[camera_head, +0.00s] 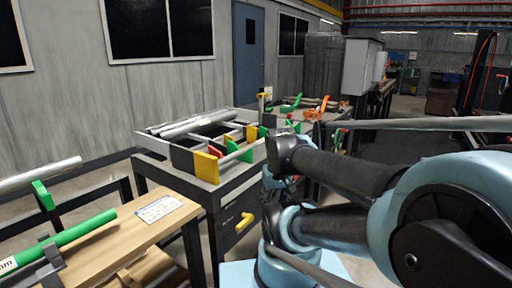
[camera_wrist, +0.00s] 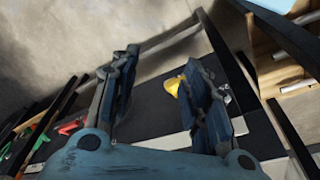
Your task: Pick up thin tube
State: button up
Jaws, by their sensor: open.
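Several tubes are in view, and I cannot tell for certain which is the thin tube. A thin pale rod (camera_head: 243,149) spans between a yellow plate and a green holder on the cart's front edge. Silver tubes (camera_head: 196,122) lie along the back of the same cart top. My gripper (camera_wrist: 165,92) is open in the wrist view, with nothing between its fingertips. It points down past the cart's dark front, where a yellow handle (camera_wrist: 172,86) shows behind the right finger. In the head view my arm hides the gripper.
The dark cart (camera_head: 190,180) stands in the middle. A wooden table (camera_head: 130,235) at front left bears a green tube (camera_head: 66,242) in a holder. A thick silver tube (camera_head: 40,175) lies further left. Another bench with orange and green parts (camera_head: 310,106) is behind. Floor shows between the tables.

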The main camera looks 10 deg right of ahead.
jog(key=w+d+r+m+g, duration=0.15)
jog(key=w+r+m, duration=0.55)
jog(key=w+r, duration=1.85)
jog(key=m, duration=0.2)
send_over(261, 140)
notch_tip(261, 140, down, 10)
jog(key=shift+w+d+f, duration=0.15)
jog(key=shift+a+f, duration=0.15)
jog(key=shift+f, duration=1.3)
jog(key=shift+a+f, duration=0.15)
jog(key=shift+f, duration=1.3)
jog(key=shift+c, duration=0.6)
grip_shut()
